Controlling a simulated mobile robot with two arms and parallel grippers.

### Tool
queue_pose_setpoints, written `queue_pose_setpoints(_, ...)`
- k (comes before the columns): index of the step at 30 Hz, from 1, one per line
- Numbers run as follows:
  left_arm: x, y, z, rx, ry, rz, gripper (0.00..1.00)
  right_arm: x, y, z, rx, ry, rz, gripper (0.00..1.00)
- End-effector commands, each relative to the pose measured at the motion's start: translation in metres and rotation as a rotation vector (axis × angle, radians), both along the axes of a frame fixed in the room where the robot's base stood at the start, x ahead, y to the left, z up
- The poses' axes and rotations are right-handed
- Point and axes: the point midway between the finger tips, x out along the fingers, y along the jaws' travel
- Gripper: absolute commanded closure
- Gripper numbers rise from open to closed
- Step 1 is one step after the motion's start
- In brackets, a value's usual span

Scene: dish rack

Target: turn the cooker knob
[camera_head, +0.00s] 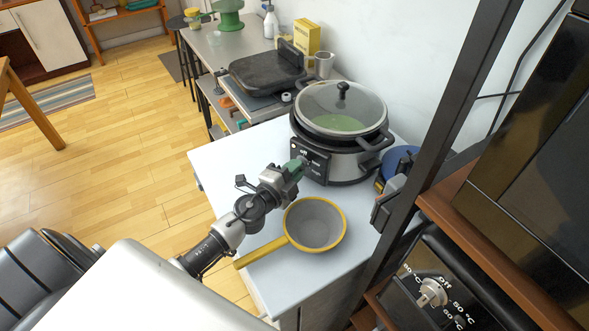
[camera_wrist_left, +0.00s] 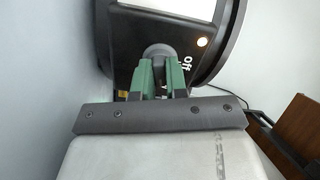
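The cooker (camera_head: 345,167) is a round black and silver pot with a glass lid, standing on the white counter. Its grey knob (camera_wrist_left: 157,50) sits on the black front panel, with "off" printed beside it in the left wrist view. My left gripper (camera_head: 297,165) is at the front panel, with its green fingers (camera_wrist_left: 160,75) on either side of the knob. The fingers are close together and appear shut on the knob's grip, though the exact contact is partly hidden. My right gripper is not in view.
A dark grill (camera_head: 268,72) and a yellow box (camera_head: 306,37) stand behind. A black post (camera_head: 440,130) and an oven with its own knob (camera_head: 432,292) are at right.

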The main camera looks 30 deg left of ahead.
Motion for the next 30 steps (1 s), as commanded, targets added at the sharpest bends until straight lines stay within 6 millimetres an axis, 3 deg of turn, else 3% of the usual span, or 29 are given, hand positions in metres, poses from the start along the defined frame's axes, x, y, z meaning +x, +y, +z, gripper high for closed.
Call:
queue_pose_setpoints(3,0.000,0.000,0.000,-0.001,0.001,-0.001,1.00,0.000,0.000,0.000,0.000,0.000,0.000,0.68)
queue_pose_setpoints(4,0.000,0.000,0.000,-0.001,0.001,-0.001,0.83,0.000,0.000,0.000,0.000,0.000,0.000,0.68)
queue_pose_setpoints(9,0.000,0.000,0.000,-0.001,0.001,-0.001,0.59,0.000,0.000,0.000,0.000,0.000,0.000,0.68)
queue_pose_setpoints(30,-0.014,0.002,-0.001,-0.001,0.002,-0.002,0.59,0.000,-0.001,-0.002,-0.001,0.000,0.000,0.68)
